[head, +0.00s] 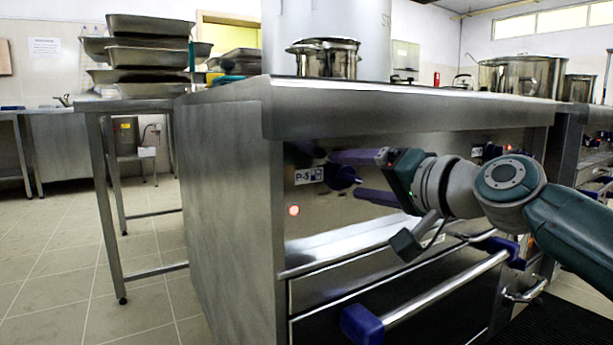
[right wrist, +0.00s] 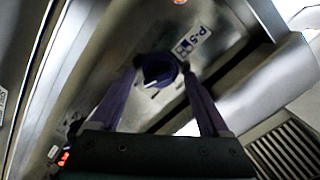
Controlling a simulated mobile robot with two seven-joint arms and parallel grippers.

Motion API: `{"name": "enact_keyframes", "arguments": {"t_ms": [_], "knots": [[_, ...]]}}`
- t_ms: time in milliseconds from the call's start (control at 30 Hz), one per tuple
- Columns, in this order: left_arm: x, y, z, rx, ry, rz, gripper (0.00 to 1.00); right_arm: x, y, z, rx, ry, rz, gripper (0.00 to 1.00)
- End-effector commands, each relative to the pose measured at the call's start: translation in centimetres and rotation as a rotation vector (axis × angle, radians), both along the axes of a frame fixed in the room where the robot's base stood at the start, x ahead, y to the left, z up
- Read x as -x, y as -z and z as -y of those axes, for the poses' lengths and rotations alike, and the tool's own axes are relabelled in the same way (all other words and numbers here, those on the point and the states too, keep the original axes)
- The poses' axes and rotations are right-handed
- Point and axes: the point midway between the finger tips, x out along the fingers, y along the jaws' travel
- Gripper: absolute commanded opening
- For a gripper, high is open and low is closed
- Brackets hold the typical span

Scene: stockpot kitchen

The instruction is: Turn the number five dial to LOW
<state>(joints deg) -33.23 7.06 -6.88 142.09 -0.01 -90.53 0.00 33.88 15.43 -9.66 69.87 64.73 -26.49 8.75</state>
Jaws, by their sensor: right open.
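The number five dial (head: 342,178) is a round dark blue knob on the steel front panel, beside a label reading P-5 (head: 309,176). In the right wrist view the dial (right wrist: 158,69) shows a white mark at its lower left edge; I cannot read its setting. My right gripper (head: 346,175) is open, with one purple finger above the dial and one below in the head view. In the right wrist view the fingertips (right wrist: 160,72) stand on either side of the dial, with visible gaps. My left gripper is not in view.
An orange-red light (head: 294,211) sits below the label. The steel counter edge (head: 400,108) overhangs the panel just above my gripper. A drawer handle (head: 445,287) with blue ends sticks out below. A pot (head: 327,62) stands on top. Floor at the left is clear.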

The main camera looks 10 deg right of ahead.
Motion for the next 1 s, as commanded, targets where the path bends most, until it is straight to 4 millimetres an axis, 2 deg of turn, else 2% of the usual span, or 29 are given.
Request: {"name": "enact_keyframes", "arguments": {"t_ms": [167,400,600,800,1000], "knots": [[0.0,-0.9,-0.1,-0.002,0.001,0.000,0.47,0.9,-0.3,0.5,0.001,0.002,-0.002,0.79],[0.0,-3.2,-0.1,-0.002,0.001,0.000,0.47,4.7,-1.0,2.0,0.002,0.000,-0.003,0.79],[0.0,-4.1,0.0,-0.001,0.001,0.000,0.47,7.7,-1.0,3.2,0.002,0.000,-0.003,0.79],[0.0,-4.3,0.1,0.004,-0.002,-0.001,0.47,9.0,-1.2,3.7,0.000,0.000,0.000,0.79],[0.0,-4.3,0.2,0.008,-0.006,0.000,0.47,9.1,-1.2,3.8,0.000,0.001,0.001,0.79]]}}
